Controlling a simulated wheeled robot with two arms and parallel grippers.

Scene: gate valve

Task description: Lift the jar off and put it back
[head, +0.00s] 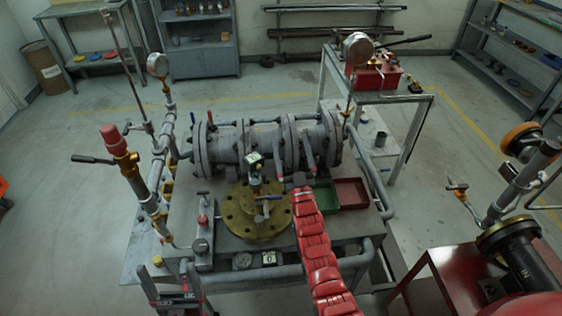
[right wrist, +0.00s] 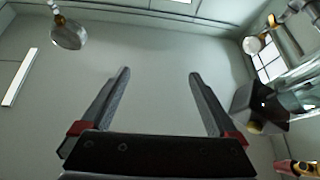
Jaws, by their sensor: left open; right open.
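I cannot make out the jar with certainty. In the right wrist view, a clear glassy shape (right wrist: 296,94) shows at the right edge beside a dark block (right wrist: 260,106). My right gripper (head: 296,166) is at the end of the red-covered arm, in front of the grey flanged valve body (head: 232,143). In its wrist view (right wrist: 160,88) the fingers are apart with nothing between them. My left gripper (head: 166,272) is open and empty at the bench's front left corner.
A brass flange (head: 240,222) lies on the bench left of my right arm. Green (head: 325,198) and dark red (head: 350,192) trays lie to its right. Upright pipes, a red-topped post (head: 111,137) and gauges (head: 158,65) rise at the left. Red machinery (head: 470,270) stands at right.

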